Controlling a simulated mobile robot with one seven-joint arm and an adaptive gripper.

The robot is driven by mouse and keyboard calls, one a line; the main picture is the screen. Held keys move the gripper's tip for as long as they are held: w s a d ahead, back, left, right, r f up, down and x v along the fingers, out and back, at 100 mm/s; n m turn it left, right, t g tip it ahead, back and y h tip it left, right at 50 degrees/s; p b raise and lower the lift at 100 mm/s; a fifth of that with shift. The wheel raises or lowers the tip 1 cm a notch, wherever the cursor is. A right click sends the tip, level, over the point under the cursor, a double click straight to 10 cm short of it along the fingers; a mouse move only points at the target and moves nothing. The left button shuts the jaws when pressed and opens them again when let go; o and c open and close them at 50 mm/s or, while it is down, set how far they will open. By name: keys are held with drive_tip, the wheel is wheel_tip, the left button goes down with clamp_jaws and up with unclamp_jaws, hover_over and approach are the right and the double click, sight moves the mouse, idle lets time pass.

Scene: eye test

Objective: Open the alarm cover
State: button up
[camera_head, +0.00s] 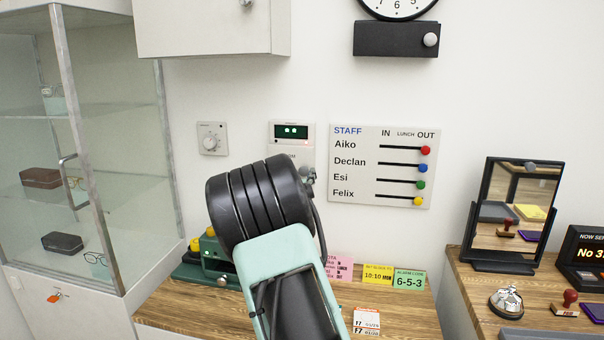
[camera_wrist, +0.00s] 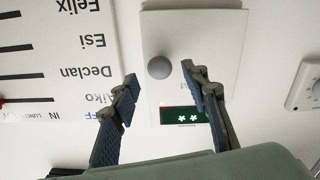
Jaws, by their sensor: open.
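The alarm panel is a white wall box with a dark display (camera_head: 291,131) showing green symbols and a small red light. Its lower part is hidden behind my arm in the head view. In the wrist view, which is upside down, its pale cover (camera_wrist: 203,35) carries a round grey knob (camera_wrist: 159,67) and looks shut and flat. My gripper (camera_wrist: 159,76) is open in front of the panel. The knob appears between its two fingertips, with a gap on each side; I cannot tell how far off the knob is in depth. In the head view my arm hides most of the gripper.
A staff board (camera_head: 381,166) with coloured sliders hangs close to the right of the panel. A thermostat dial (camera_head: 211,138) is to the left. A wall cabinet (camera_head: 212,27) hangs above. Below is a wooden counter (camera_head: 400,312) with notes, including a green alarm code note (camera_head: 409,280) reading 6-5-3.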

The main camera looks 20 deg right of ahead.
drive_tip(key=shift+x, duration=1.2)
clamp_jaws()
